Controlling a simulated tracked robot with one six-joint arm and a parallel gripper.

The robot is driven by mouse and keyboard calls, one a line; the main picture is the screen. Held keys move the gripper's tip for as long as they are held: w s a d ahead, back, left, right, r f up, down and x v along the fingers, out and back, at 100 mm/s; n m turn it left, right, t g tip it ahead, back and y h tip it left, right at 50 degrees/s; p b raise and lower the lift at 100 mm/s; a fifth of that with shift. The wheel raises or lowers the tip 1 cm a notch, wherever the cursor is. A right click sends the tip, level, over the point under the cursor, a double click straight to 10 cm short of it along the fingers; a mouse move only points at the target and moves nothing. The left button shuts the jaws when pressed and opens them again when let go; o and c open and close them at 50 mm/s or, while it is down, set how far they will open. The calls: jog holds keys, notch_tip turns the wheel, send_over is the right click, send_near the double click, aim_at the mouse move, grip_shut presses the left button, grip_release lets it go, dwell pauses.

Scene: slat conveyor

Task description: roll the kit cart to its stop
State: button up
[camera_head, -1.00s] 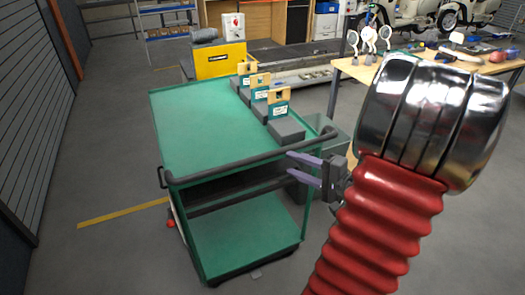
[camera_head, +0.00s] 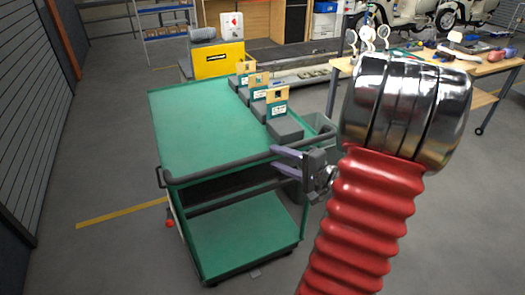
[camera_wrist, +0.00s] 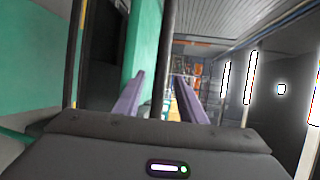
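The kit cart (camera_head: 200,125) is green with an upper deck, a lower shelf and a dark push handle (camera_head: 222,163) along its near edge. Several dark blocks with teal and tan kit pieces (camera_head: 277,104) stand along its right side. My gripper (camera_head: 274,158) is at the right part of the handle, its purple fingers apart and pointing left. In the wrist view the fingers (camera_wrist: 160,95) are open, with a dark bar (camera_wrist: 167,55) lined up between them. I cannot tell whether either finger touches the handle. I cannot identify the stop.
A yellow floor stripe (camera_head: 122,212) lies left of the cart. A yellow box (camera_head: 218,60) stands behind it near a low conveyor (camera_head: 300,78). A wooden workbench (camera_head: 480,66) with tools is at the right. The floor at left is clear.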

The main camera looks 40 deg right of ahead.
jog(key=d+x, duration=0.1)
jog(key=x, duration=0.7)
jog(key=shift+a, duration=0.45)
jog(key=shift+c, duration=0.6)
jog(key=shift+f, duration=0.1)
grip_shut()
